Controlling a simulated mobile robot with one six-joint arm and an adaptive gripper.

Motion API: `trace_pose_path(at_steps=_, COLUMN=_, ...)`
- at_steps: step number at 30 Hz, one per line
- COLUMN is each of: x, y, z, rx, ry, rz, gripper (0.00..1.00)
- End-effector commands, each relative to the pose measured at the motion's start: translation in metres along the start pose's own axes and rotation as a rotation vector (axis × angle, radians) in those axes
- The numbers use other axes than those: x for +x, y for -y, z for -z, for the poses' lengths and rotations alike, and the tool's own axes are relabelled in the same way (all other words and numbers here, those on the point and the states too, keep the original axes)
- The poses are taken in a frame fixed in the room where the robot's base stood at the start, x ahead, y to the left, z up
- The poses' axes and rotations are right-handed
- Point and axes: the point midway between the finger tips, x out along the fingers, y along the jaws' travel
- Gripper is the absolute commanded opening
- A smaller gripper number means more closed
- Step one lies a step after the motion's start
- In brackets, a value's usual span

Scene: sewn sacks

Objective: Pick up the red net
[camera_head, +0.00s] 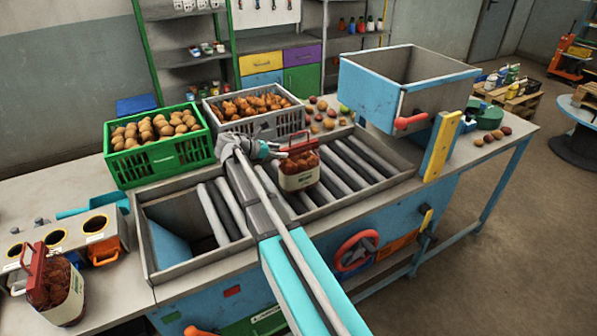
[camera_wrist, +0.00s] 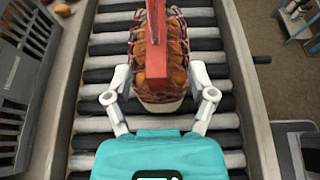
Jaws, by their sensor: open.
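A red net (camera_head: 299,170) of brown-orange produce, with a pale label band and a red top strip, stands on the grey rollers. It also shows in the wrist view (camera_wrist: 176,48), seen from above with the red strip along its middle. My gripper (camera_wrist: 159,84) is open, with one white finger on each side of the net's near end. I cannot tell whether the fingers touch it. In the head view my gripper (camera_head: 268,150) is just left of the net's top. A second, similar red net (camera_head: 55,289) stands on the table at the front left.
A green crate (camera_head: 160,160) and a grey crate (camera_head: 262,124), both full of produce, stand behind the roller bed (camera_head: 350,165). A blue-grey hopper (camera_head: 415,92) rises at the right. Loose produce lies behind the rollers. A holder with round openings (camera_head: 57,238) is at the left.

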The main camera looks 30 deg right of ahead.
Motion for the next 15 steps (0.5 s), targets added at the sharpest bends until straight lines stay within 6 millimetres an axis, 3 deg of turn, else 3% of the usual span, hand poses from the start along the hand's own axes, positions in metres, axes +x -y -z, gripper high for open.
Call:
trace_pose_path(at_steps=10, x=0.001, y=0.000, z=0.000, rx=0.000, ry=0.000, rz=0.000, gripper=0.72)
trace_pose_path(at_steps=15, x=0.013, y=-0.001, z=0.000, rx=0.001, ry=0.000, rz=0.002, gripper=0.72)
